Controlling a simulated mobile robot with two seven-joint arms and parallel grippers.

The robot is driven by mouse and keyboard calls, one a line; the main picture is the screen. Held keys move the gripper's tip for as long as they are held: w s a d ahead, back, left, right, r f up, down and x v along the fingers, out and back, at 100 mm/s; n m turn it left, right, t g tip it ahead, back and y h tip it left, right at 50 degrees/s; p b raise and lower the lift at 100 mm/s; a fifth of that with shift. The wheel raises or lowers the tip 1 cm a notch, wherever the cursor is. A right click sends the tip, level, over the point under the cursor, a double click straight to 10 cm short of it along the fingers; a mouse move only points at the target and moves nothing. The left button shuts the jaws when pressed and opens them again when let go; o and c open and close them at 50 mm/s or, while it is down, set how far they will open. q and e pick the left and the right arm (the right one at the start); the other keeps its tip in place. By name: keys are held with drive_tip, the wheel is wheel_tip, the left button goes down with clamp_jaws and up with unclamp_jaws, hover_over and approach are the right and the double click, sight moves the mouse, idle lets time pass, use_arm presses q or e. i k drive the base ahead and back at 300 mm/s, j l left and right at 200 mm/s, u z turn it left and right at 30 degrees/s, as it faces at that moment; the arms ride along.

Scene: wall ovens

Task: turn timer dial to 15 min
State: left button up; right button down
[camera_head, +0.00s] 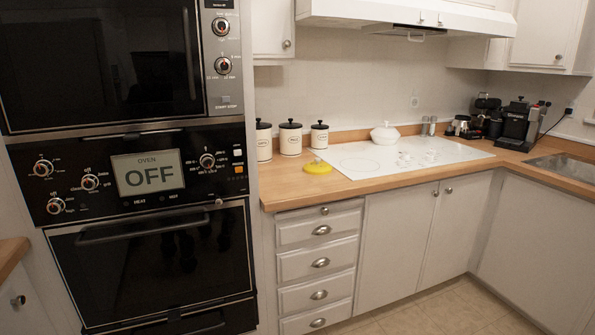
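Several round dials show on the wall ovens at the left, and their small labels are too blurred to tell which is the timer dial. The upper oven has an upper dial (221,27) and a lower dial (222,66) on its narrow right-hand panel. The lower oven's black panel has dials on its left, including an upper left dial (43,168), a middle dial (90,182) and a bottom dial (56,206). Another dial (207,160) is right of the display (148,173), which reads "OVEN OFF". Neither gripper is in view.
The lower oven door (150,265) is closed, with a bar handle (140,232) across its top. A wooden counter (330,183) with canisters (290,138) and a yellow item (317,168) stands to the right. The floor (430,312) visible at lower right is clear.

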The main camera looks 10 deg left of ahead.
sight(43, 167)
drive_tip(key=u, duration=1.65)
drive_tip(key=i+l+u, duration=0.65)
drive_tip(key=l, duration=0.25)
